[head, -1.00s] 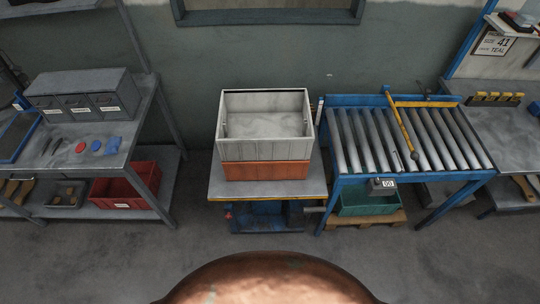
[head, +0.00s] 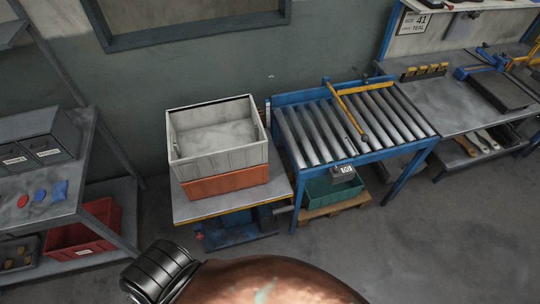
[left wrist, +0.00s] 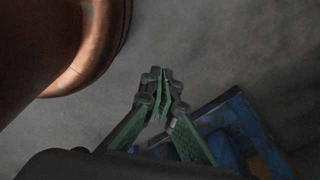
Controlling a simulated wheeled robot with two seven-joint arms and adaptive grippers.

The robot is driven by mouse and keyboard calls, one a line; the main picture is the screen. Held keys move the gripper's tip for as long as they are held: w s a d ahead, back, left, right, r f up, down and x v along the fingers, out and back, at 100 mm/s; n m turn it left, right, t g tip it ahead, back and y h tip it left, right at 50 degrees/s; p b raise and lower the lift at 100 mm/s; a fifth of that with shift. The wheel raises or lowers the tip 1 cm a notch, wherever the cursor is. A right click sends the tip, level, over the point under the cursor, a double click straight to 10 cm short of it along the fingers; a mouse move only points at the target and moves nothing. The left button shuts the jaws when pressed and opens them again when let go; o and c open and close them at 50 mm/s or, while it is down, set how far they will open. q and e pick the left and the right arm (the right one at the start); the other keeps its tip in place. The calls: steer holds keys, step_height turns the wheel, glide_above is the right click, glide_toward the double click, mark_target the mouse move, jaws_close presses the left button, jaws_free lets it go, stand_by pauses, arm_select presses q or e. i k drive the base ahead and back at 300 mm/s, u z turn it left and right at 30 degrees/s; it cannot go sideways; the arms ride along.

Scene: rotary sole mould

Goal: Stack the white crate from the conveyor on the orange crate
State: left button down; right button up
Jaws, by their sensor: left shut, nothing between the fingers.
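The white crate (head: 212,130) sits on top of the orange crate (head: 226,184), with its rim level and its inside empty. Both stand on a small grey table (head: 275,200) with a yellow edge and a blue base. The roller conveyor (head: 320,130) to the right of them has bare rollers. My left gripper (left wrist: 165,77) shows in the left wrist view, shut with its green fingers together and nothing between them. It is over the floor, beside a blue metal part, and apart from the crates. My right gripper is in neither view.
A red bin (head: 62,237) is on the lower shelf of the left bench. A green crate (head: 335,188) is on a wooden pallet under the conveyor. A yellow bar (head: 345,105) crosses the conveyor. A grey workbench (head: 455,95) stands at the right. The floor in front is clear.

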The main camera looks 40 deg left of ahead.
mark_target(219, 136)
steer(key=z, duration=0.25)
steer(key=i, duration=1.35)
steer(key=u, duration=0.65)
